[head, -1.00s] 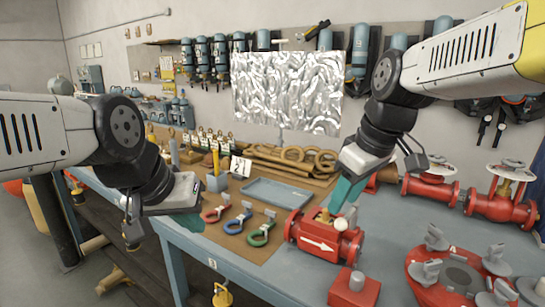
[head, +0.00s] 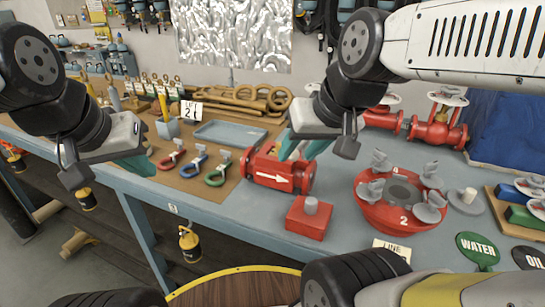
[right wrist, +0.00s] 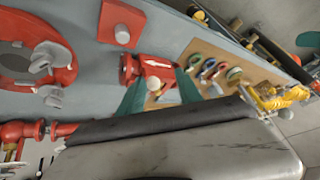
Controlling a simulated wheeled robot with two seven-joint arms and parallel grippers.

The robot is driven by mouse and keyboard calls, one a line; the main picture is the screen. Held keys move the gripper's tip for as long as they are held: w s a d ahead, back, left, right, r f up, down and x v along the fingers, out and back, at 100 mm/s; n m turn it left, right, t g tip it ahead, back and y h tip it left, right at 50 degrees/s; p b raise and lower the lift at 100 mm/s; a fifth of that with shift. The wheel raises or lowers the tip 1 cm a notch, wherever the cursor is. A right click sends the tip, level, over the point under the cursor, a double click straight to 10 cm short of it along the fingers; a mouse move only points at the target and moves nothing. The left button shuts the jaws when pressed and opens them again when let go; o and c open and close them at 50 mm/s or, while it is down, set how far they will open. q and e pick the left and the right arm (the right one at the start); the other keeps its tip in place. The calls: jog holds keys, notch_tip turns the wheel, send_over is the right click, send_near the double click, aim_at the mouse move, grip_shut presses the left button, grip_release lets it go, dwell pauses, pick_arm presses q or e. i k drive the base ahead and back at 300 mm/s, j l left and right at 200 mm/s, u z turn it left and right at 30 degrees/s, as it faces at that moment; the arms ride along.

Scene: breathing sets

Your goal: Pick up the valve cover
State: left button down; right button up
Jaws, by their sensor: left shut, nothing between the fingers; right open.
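A red square block with a grey knob (head: 308,217), which looks like the valve cover, lies on the blue bench in front of the red valve body. It also shows at the top of the right wrist view (right wrist: 122,24). The red valve body with a white arrow (head: 280,174) sits just behind it. My right gripper (head: 290,150) is open, its teal fingers above and behind the valve body; in the right wrist view the fingers (right wrist: 160,78) point towards that body. My left gripper (head: 142,166) is shut and empty, over the bench's left front edge.
A round red flange with grey clamps (head: 398,200) stands to the right. Red, blue and green ring tools (head: 216,168) lie on a brown mat by a blue-grey tray (head: 228,134). The bench in front of the flange is partly clear.

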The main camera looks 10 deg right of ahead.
aim_at(309, 217)
jog(key=k, duration=1.05)
